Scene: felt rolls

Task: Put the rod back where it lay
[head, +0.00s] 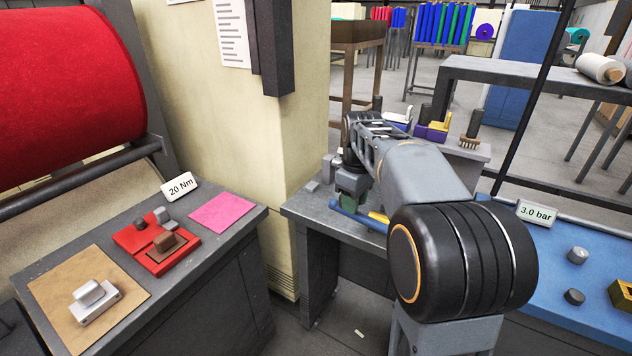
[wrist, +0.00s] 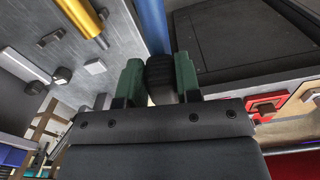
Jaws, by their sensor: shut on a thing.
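The rod is blue (head: 352,216) and shows beneath my gripper (head: 352,186), by the front edge of the middle grey table (head: 310,208). In the wrist view the blue rod (wrist: 154,25) runs up between the two green fingers of my gripper (wrist: 158,72). The fingers are shut on its dark ribbed end part (wrist: 160,70). A yellow cylinder (head: 378,217) lies on the table beside the rod and also shows in the wrist view (wrist: 80,18). My arm hides part of the table. I cannot tell whether the rod touches the tabletop.
Small grey blocks (head: 314,186) sit at the table's left side. A purple box (head: 430,133) and a brown brush (head: 470,142) stand at its back. The left bench (head: 226,258) holds a red tray (head: 180,259). A blue bench (head: 540,285) is at right.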

